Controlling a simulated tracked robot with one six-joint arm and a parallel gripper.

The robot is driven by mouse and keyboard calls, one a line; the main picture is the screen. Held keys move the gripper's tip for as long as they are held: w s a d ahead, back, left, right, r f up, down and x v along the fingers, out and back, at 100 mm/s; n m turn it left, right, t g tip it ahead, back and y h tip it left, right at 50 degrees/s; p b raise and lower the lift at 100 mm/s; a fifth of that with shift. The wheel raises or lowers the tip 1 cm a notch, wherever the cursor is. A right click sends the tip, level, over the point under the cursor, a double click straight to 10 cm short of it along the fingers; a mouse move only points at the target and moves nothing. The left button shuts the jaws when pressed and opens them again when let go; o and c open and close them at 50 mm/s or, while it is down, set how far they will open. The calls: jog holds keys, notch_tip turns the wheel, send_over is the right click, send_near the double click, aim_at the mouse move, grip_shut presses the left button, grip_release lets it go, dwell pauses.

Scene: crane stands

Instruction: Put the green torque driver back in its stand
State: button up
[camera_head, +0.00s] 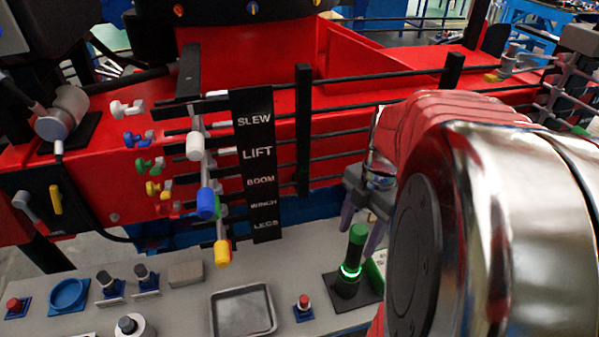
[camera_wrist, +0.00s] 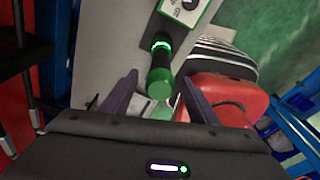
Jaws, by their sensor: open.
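The green torque driver (camera_head: 356,247) stands upright in its dark stand (camera_head: 338,290) on the grey bench, with a lit green ring around its lower part. In the wrist view the driver (camera_wrist: 160,80) has its green end towards me, and its stand (camera_wrist: 168,24) shows beyond it. My gripper (camera_head: 361,227) is open just above and around the driver's top in the head view. In the wrist view the open fingers (camera_wrist: 158,88) lie either side of the driver's near end, with gaps showing. I cannot tell how deep the driver sits.
A small white-and-green box (camera_wrist: 185,8) stands close beside the stand. A red button (camera_head: 304,304) and a metal tray (camera_head: 243,311) lie to its left. Crane levers with colored knobs (camera_head: 207,203) and a black label panel (camera_head: 257,165) rise behind the bench.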

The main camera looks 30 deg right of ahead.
jog(key=shift+r, duration=0.1)
jog(key=shift+d+r, duration=0.2)
jog(key=shift+r, duration=1)
jog(key=shift+d+r, duration=0.15)
jog(key=shift+r, duration=1)
notch_tip(320, 180, up, 14)
jog(key=d, duration=0.2)
jog(key=shift+f, duration=0.2)
